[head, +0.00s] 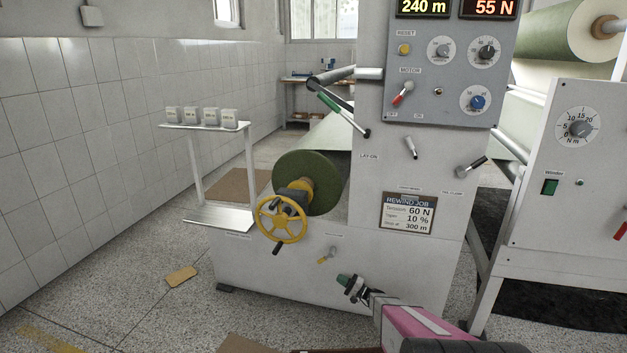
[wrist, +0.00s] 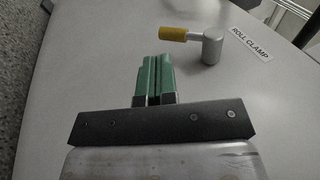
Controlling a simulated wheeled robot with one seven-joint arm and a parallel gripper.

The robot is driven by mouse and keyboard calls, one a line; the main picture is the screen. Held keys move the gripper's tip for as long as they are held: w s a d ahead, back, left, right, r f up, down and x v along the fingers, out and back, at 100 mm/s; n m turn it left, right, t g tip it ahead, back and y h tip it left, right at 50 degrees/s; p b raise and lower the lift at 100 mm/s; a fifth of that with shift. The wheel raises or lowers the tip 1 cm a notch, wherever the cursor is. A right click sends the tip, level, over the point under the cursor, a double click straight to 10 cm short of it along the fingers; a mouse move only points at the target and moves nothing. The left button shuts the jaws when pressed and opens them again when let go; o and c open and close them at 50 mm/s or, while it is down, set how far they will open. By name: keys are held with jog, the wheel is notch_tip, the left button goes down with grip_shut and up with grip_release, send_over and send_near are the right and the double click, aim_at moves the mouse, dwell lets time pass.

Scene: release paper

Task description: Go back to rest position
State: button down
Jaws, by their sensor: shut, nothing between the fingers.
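My gripper (head: 344,281) is at the lower middle of the head view, in front of the lower part of the rewinder machine (head: 300,270). Its green fingers are together and hold nothing; they also show in the wrist view (wrist: 153,78). A small lever with a yellow grip (wrist: 173,33) on a grey hub stands just beyond the fingertips, labelled ROLL CLAMP. The same lever (head: 327,255) is above and left of my gripper in the head view. The fingers appear apart from it.
A yellow handwheel (head: 281,219) and a green roll (head: 318,180) are up and left of my gripper. A control panel (head: 437,65) is above. A second machine (head: 577,185) stands at the right. A shelf stand (head: 218,217) is at the left. Open floor lies at the lower left.

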jog(key=s+a+r+n+g+h, duration=0.2)
jog(key=s+a+r+g+h, duration=0.1)
jog(key=s+r+g, duration=0.3)
jog(key=s+a+r+n+g+h, duration=0.2)
jog(key=s+a+r+g+h, duration=0.2)
jog(key=s+r, duration=0.3)
jog(key=s+d+r+n+h, duration=0.1)
jog(key=s+d+r+h, duration=0.4)
jog(key=s, duration=0.3)
jog(key=s+d+r+t+h, duration=0.1)
jog(key=s+d+r+h, duration=0.4)
jog(key=s+r+h, duration=0.2)
jog(key=shift+s+n+h, duration=0.4)
jog(key=shift+s, duration=0.15)
jog(key=shift+d, duration=0.1)
